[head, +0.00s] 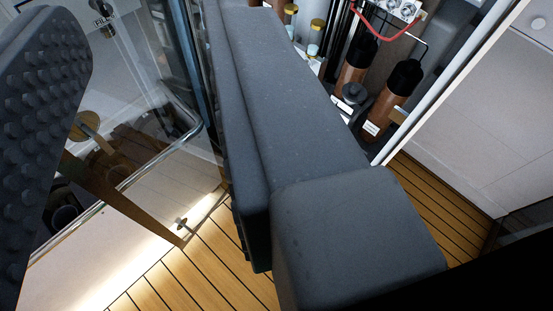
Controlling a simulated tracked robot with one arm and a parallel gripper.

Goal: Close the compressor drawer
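My gripper (140,40) is wide open, with its studded dark grey finger at the left and its other finger running down the middle. I see nothing held between the fingers. An open compartment at the upper right, which looks like the compressor drawer (445,82), has a thin white edge. It holds brown cylinders (391,101) with black caps, a red hose (408,33) and small gauges or fittings (402,9). My right finger crosses in front of its left part and hides some of it. I cannot tell whether the finger touches it.
A glass-fronted cabinet (155,160) with a metal frame stands behind and between the fingers. A brown bar (125,205) slants across it. The slatted wooden floor (200,270) shows below. A pale panel (490,110) lies to the right of the compartment.

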